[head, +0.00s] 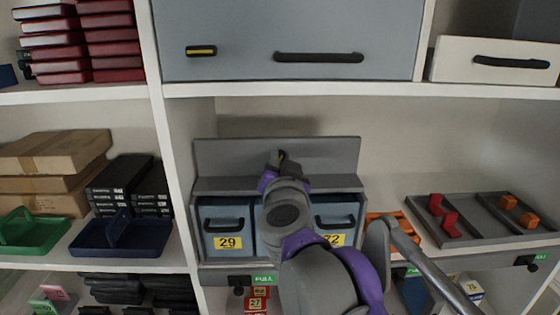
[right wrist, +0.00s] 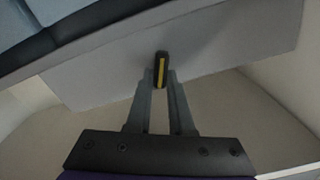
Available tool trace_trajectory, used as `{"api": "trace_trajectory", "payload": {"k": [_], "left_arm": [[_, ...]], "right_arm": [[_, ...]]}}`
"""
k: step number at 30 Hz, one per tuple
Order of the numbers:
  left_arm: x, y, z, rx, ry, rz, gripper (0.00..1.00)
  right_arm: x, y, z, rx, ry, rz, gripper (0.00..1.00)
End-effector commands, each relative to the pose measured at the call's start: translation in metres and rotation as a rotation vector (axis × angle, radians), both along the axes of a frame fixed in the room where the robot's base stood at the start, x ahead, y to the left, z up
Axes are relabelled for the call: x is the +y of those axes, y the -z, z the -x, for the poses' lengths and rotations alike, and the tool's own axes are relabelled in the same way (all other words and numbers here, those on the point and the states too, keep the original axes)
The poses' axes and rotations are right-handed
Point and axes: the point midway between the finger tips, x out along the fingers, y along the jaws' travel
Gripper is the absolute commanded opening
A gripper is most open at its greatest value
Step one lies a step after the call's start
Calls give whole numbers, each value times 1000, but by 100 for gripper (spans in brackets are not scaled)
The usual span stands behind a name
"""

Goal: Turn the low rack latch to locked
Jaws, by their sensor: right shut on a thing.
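The low rack (head: 225,155) is a grey unit with an upright back panel, standing on the middle shelf with blue drawers below the panel. Its latch (right wrist: 160,68) is a small black handle with a yellow stripe; in the right wrist view it sits between my fingertips, its stripe running along the fingers. My right gripper (head: 279,158) reaches the panel's front in the head view and hides most of the latch there. In the right wrist view the right gripper (right wrist: 162,80) is shut on the latch. My left gripper is not in view.
Above is a grey-blue cabinet front (head: 300,30) with a similar black-and-yellow latch (head: 201,50) lying horizontal. Drawers numbered 29 (head: 228,230) and another, partly hidden, sit under the panel. A grey tray (head: 470,228) with red and orange blocks stands right. Dark boxes (head: 130,185) stand left.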

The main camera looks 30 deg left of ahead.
Motion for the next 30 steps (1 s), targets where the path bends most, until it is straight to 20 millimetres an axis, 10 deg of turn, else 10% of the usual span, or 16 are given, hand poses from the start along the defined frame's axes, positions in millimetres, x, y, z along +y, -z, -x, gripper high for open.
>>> {"api": "trace_trajectory", "payload": {"k": [30], "left_arm": [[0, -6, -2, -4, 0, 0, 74]], "right_arm": [[-6, 7, -3, 488, 0, -796, 0]]}}
